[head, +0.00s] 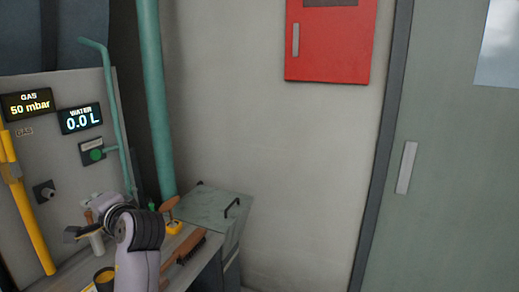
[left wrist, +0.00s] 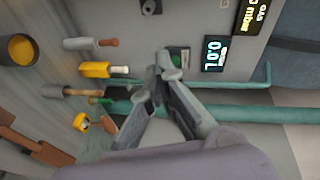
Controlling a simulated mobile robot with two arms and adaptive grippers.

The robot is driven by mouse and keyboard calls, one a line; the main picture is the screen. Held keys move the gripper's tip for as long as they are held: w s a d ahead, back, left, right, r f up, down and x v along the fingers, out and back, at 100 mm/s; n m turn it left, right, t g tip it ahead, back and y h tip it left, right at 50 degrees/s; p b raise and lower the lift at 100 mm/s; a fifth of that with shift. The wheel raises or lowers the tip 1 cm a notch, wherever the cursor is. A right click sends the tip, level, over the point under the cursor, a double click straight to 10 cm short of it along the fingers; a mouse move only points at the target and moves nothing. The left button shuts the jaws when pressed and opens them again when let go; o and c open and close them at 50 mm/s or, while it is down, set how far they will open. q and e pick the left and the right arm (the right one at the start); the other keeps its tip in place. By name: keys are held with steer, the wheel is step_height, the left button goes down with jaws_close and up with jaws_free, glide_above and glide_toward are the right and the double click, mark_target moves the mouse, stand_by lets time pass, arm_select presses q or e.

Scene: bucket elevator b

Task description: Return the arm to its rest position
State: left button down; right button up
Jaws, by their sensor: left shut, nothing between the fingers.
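My left gripper (head: 100,206) is over the workbench in the head view, partly hidden by my own pale arm and its dark ribbed joint. In the left wrist view the left gripper (left wrist: 162,68) has its two grey fingers converging at the tips, shut with nothing between them. The tips appear in front of the panel near the green button (left wrist: 180,57); I cannot tell how far apart they are. The gripper seems clear of the tools on the bench. My right gripper is in neither view.
A panel with a water display (head: 80,119), a yellow pipe (head: 27,205) and a teal pipe (head: 155,100) stand close by.

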arm_select(q)
steer(key=s+d+f+g+h, duration=0.15)
steer(key=s+f, duration=0.25)
steer(key=f, duration=0.5)
steer(key=s+d+f+n+h, duration=0.1)
steer(key=s+d+f+h, duration=0.3)
steer(key=f, duration=0.5)
steer(key=s+d+f+g+h, duration=0.1)
steer(key=s+d+f+h, duration=0.1)
steer(key=s+f, duration=0.45)
steer(key=s+d+f+n+g+h, duration=0.1)
steer(key=s+d+f+h, duration=0.2)
steer(key=s, duration=0.4)
steer(key=s+d+f+n+g+h, duration=0.1)
steer(key=s+d+f+g, duration=0.15)
steer(key=s+f, duration=0.3)
steer(key=s+d+f+h, duration=0.2)
steer(key=s+d+f, duration=0.2)
steer(key=s, duration=0.4)
step_height(320, 180, down, 27)
steer(key=s+g, duration=0.2)
steer(key=s+a+f, duration=0.3)
steer(key=s+f, duration=1.1)
steer(key=s, duration=0.1)
steer(key=shift+s+f+g, duration=0.2)
steer(key=shift+s+g, duration=0.15)
steer(key=shift+g, duration=0.05)
steer(key=shift+y, duration=0.25)
